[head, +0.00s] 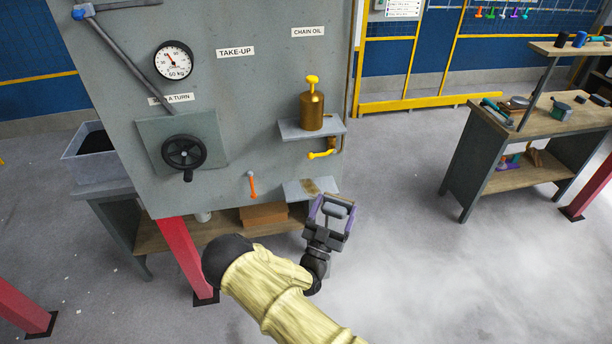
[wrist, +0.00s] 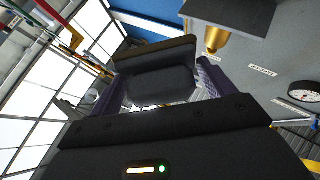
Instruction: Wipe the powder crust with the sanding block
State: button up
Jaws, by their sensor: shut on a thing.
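My gripper (head: 333,208) is shut on a grey sanding block (head: 335,211), which sits between its purple fingers. The block also fills the middle of the wrist view (wrist: 160,85), with a brownish layer along its far edge. A brown patch that looks like the powder crust (head: 311,186) lies on a small grey lower shelf (head: 295,190) on the machine panel. The gripper and block are at the front right of this shelf in the head view. I cannot tell whether the block touches the shelf; part of the shelf may be hidden behind the gripper.
Above the lower shelf, an upper shelf (head: 296,131) carries a brass oil can (head: 312,109). A yellow tap (head: 321,154) and an orange lever (head: 252,185) stick out from the panel (head: 240,80). A workbench (head: 535,125) stands at the right, with open floor before it.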

jog(key=s+d+n+t+y, duration=0.1)
jog(key=s+d+y, duration=0.2)
jog(key=s+d, duration=0.4)
jog(key=shift+d, duration=1)
jog(key=shift+s+f, duration=0.1)
jog(key=shift+s, duration=0.05)
